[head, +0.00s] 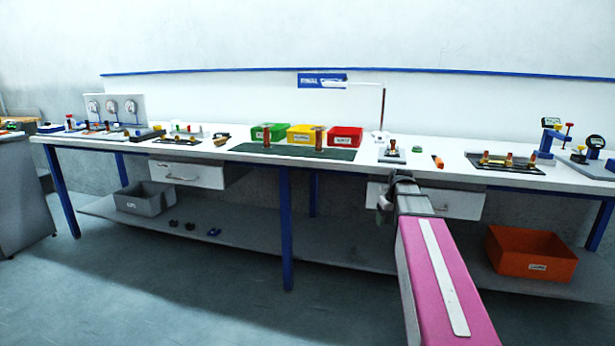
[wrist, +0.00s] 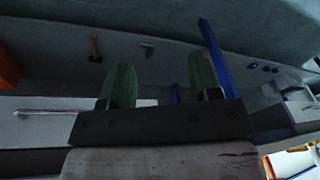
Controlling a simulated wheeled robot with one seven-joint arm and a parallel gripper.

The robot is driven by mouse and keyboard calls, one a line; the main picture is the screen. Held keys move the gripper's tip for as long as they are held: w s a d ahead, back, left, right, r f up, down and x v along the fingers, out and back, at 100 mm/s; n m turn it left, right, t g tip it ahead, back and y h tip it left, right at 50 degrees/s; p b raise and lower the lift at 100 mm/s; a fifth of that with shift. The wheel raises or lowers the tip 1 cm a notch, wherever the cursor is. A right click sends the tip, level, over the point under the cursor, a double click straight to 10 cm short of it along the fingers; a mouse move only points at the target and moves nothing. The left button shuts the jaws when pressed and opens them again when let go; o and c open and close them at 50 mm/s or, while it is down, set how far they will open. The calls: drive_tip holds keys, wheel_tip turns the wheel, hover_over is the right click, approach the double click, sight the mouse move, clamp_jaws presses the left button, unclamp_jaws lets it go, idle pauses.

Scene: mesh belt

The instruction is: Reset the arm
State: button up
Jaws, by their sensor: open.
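My gripper shows in the wrist view (wrist: 162,85) with its two dark green fingers spread apart and nothing between them. In the head view my arm reaches out from the lower right toward the bench, with its grey wrist end in front of a drawer below the bench top. The fingers cannot be made out clearly there. The wrist view is dark and shows the space under the bench, with a blue leg (wrist: 216,62) beyond the fingers.
A long white workbench (head: 215,150) carries green (head: 270,132), yellow (head: 301,134) and red (head: 344,137) bins, gauges and small fixtures. A drawer (head: 188,173) hangs below. The lower shelf (head: 335,248) holds a grey bin (head: 143,199) and an orange bin (head: 530,254). The floor in front is clear.

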drive_tip(key=s+a+f, duration=0.3)
drive_tip(key=s+f, duration=0.3)
drive_tip(key=s+a+f+m+g+h, duration=0.1)
drive_tip(key=s+a+f, duration=0.3)
drive_tip(key=s+f, duration=0.3)
drive_tip(key=s+a+f+m+g, duration=0.1)
drive_tip(key=s+a+f, duration=0.2)
drive_tip(key=s+f, duration=0.3)
drive_tip(key=shift+s+a+f, duration=0.25)
drive_tip(key=shift+a+f, duration=0.1)
drive_tip(key=shift+f, duration=0.4)
